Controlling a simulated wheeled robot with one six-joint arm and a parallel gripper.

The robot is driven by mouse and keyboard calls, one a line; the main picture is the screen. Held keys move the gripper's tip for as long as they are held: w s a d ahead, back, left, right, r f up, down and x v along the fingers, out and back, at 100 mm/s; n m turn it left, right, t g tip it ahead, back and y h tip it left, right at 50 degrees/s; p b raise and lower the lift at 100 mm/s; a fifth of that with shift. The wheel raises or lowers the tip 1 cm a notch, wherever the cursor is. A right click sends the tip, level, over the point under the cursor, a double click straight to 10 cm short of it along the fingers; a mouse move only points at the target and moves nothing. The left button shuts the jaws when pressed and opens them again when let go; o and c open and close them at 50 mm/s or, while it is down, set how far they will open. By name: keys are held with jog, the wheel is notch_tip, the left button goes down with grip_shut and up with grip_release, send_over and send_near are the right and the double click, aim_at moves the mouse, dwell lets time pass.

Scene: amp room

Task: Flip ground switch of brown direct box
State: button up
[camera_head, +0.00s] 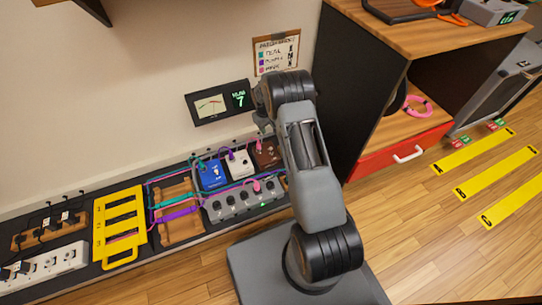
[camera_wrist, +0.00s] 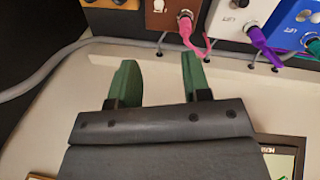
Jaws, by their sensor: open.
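The brown direct box (camera_head: 267,152) stands at the right end of a row of boxes on the bench, partly hidden behind my arm. In the wrist view the brown box (camera_wrist: 168,14) shows at the top, with a pink plug and cable in its face and a small switch-like part near the top edge. My gripper (camera_wrist: 158,75) is open and empty, its two green fingers apart and pointing toward the boxes. The fingers are short of the brown box and appear not to touch it. In the head view the gripper is mostly hidden behind the arm near the wall.
A white box (camera_head: 240,164) and a blue box (camera_head: 212,175) stand left of the brown one, with purple and teal cables. A grey mixer-like unit (camera_head: 237,204) lies in front. A meter display (camera_head: 218,103) hangs above. A dark cabinet (camera_head: 350,85) stands close on the right.

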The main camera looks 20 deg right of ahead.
aim_at(271, 150)
jog(key=f+b, duration=0.2)
jog(key=f, duration=0.3)
jog(key=d+f+b, duration=0.1)
jog(key=f+b, duration=0.1)
jog(key=f, duration=0.4)
jog(key=f+b, duration=0.2)
jog(key=f, duration=0.3)
jog(key=shift+w+d+f, duration=0.25)
jog(key=shift+d, duration=0.15)
grip_shut()
